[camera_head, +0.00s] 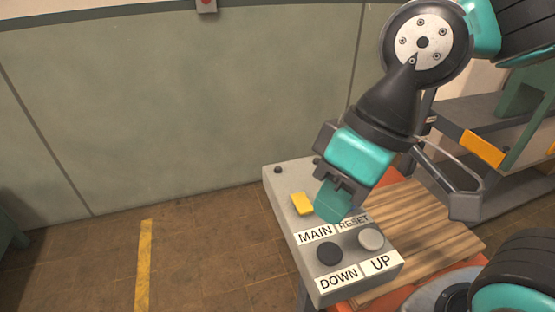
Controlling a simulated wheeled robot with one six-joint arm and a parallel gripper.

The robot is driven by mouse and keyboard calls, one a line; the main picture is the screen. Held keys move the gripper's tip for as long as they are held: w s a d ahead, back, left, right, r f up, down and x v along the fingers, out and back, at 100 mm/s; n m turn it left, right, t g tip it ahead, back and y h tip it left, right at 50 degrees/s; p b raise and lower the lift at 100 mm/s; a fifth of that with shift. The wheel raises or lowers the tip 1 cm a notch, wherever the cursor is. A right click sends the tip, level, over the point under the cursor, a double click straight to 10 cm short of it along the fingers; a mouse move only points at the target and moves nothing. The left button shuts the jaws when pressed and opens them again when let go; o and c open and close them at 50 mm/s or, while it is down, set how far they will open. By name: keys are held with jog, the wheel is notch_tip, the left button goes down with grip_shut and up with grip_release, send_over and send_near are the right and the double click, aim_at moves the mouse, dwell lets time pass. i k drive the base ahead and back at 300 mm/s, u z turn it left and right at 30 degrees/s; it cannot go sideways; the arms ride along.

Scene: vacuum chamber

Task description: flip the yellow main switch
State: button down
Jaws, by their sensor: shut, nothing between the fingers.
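The yellow main switch (302,204) sits on the top face of a grey control box (284,182), above the MAIN label (315,233). My gripper (334,205) is shut and empty, with teal fingers pointing down at the box. Its fingertips are just right of the yellow switch in the picture, over the area above the RESET label (354,221). They hide whatever lies there. I cannot tell whether the fingertips touch the switch or the box.
A black DOWN button (329,253) and a light grey UP button (371,239) sit at the box's near end. A slatted wooden surface (428,222) lies right of the box. A shelf unit stands at the right.

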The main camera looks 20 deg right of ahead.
aim_at(303, 206)
jog(key=z, duration=1.9)
jog(key=k, duration=0.9)
jog(key=u, duration=1.3)
jog(key=i, duration=0.5)
